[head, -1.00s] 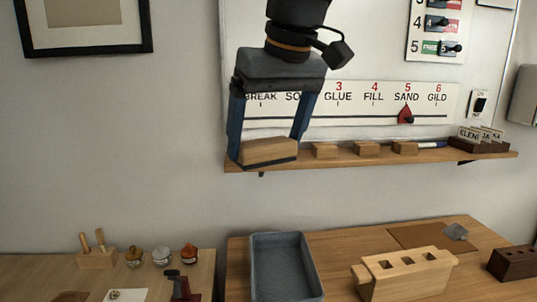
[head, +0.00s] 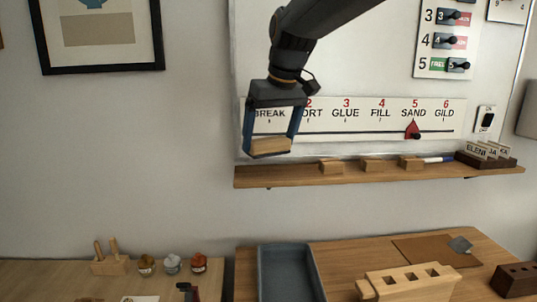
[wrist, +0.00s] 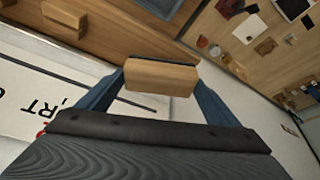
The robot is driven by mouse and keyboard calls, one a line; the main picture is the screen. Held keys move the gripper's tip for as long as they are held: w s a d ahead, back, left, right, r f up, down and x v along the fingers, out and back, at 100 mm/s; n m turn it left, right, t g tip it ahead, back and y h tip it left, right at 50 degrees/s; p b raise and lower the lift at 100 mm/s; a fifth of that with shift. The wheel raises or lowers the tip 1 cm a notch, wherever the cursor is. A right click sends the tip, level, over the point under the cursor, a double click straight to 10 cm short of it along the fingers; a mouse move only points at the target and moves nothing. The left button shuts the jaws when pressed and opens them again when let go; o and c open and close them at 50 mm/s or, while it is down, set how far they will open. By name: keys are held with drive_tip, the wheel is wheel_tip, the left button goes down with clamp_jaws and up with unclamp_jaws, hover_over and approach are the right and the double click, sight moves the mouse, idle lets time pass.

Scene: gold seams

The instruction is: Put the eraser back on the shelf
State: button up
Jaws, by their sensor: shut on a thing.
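The eraser, a light wooden block with a dark underside (head: 271,146), is held between the blue fingers of my gripper (head: 270,150). In the head view it is level, in front of the white board and just above the left end of the wooden shelf (head: 290,177). A thin gap shows between it and the shelf; its exact depth over the shelf is hard to tell. In the wrist view the eraser (wrist: 160,77) spans both fingertips, and the shelf (wrist: 110,30) lies beyond it.
The shelf's left end looks bare. Below are a grey-blue tray (head: 263,270) and a slotted wooden block (head: 410,285) on a table.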

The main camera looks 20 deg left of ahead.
sight(270, 138)
drive_tip(key=shift+w+a+p, duration=0.15)
drive_tip(key=shift+w+a, duration=0.15)
drive_tip(key=shift+w, duration=0.2)
drive_tip(key=shift+w+a+p, duration=0.15)
drive_tip(key=shift+w+a, duration=0.1)
drive_tip(key=shift+w, duration=0.2)
drive_tip(key=shift+w+a+f, duration=0.1)
drive_tip(key=shift+w+a, duration=0.1)
drive_tip(key=shift+w, duration=0.15)
drive_tip(key=shift+s+f+p, duration=0.1)
drive_tip(key=shift+f+p, duration=0.35)
drive_tip(key=shift+f, duration=0.5)
wheel_tip(270, 138, down, 4)
drive_tip(key=shift+f+p, duration=0.15)
drive_tip(key=shift+p, duration=0.85)
drive_tip(key=shift+w+f, duration=0.2)
drive_tip(key=shift+f, duration=0.1)
drive_tip(key=o, duration=0.8)
